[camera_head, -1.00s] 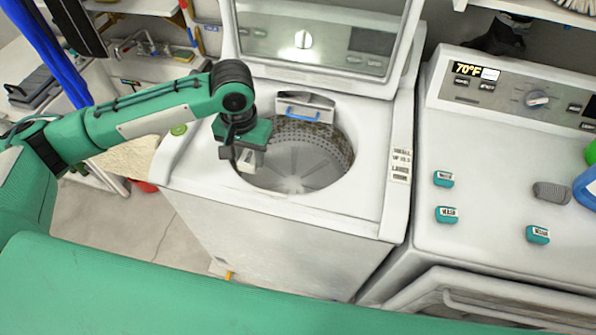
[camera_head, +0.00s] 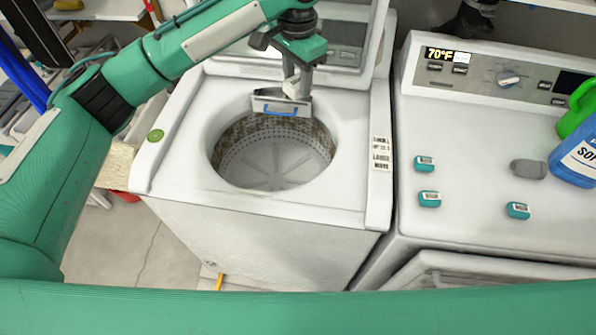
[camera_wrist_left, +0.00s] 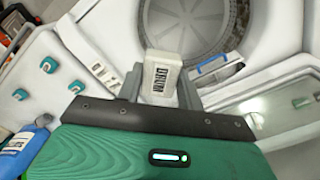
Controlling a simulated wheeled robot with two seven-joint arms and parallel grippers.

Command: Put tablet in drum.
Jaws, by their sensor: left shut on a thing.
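My left gripper (camera_head: 297,88) is above the back rim of the washer opening, in front of the dispenser drawer. It is shut on a white tablet (camera_wrist_left: 162,78) labelled "DRUM", seen between its fingers in the left wrist view. In the head view the held tablet is hard to make out against the drawer. The round metal drum (camera_head: 265,165) is open and looks empty, with a perforated wall and a ribbed floor; it also shows in the left wrist view (camera_wrist_left: 188,25). My right gripper is not in view.
The dispenser drawer (camera_head: 268,106) with a blue handle sits at the drum's back edge. The washer lid stands raised behind. On the dryer at right lie several teal blocks (camera_head: 429,199), a grey piece (camera_head: 528,169) and a blue bottle (camera_head: 575,160).

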